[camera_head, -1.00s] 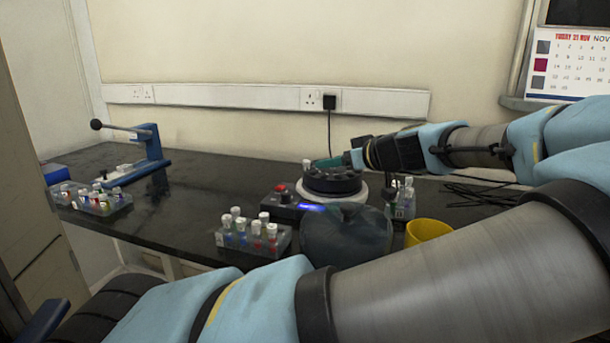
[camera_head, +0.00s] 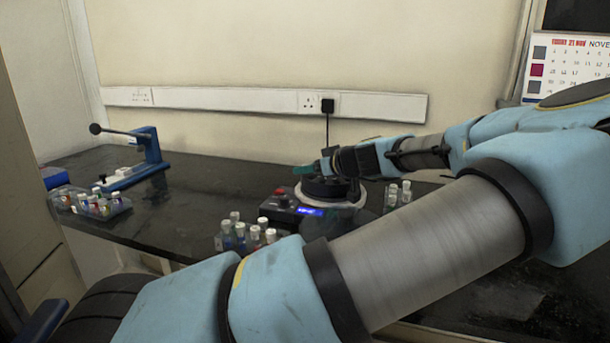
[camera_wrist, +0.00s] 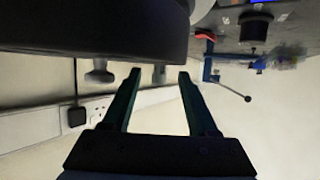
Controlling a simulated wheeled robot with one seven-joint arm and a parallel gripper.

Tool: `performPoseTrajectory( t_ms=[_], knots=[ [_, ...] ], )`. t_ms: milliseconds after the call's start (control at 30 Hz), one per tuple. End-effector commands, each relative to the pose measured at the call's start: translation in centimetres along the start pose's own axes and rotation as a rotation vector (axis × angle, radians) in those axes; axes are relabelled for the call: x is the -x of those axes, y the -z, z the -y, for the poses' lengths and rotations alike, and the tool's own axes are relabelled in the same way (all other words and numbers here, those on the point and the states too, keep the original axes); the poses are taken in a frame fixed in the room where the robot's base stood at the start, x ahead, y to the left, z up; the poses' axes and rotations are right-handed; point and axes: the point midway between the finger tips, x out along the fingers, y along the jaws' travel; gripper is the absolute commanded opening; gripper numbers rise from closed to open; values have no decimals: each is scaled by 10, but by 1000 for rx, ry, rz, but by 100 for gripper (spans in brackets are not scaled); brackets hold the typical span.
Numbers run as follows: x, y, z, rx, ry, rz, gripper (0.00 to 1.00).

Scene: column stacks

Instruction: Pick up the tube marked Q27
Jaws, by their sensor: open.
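No mark Q27 can be read on any tube in these frames. My gripper (camera_head: 303,171) is at the black round rotor (camera_head: 326,188) of a bench device, its teal finger just above the rotor's left side. In the wrist view, which looks upside down, my gripper (camera_wrist: 158,76) is open with its two fingers apart. A grey tube top (camera_wrist: 158,74) sticks out from the rotor (camera_wrist: 90,30) and appears between the fingertips. I cannot tell whether it touches them. Another grey tube top (camera_wrist: 99,74) shows left of the fingers.
Racks of capped tubes stand at front centre (camera_head: 241,234), at far left (camera_head: 92,204) and right of the rotor (camera_head: 398,193). A blue lever press (camera_head: 148,150) stands at the back left. A wall socket strip (camera_head: 225,99) runs behind. My arm covers the right front.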

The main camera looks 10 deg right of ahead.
Motion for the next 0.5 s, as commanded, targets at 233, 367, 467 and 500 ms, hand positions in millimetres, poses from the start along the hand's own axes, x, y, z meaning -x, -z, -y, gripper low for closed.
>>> performPoseTrajectory(
  t_ms=[233, 367, 467, 500],
  knots=[
    [0, 0, 0, 0, 0, 0, 33],
    [0, 0, 0, 0, 0, 0, 19],
    [0, 0, 0, 0, 1, 0, 8],
    [0, 0, 0, 0, 1, 0, 3]
  ],
)
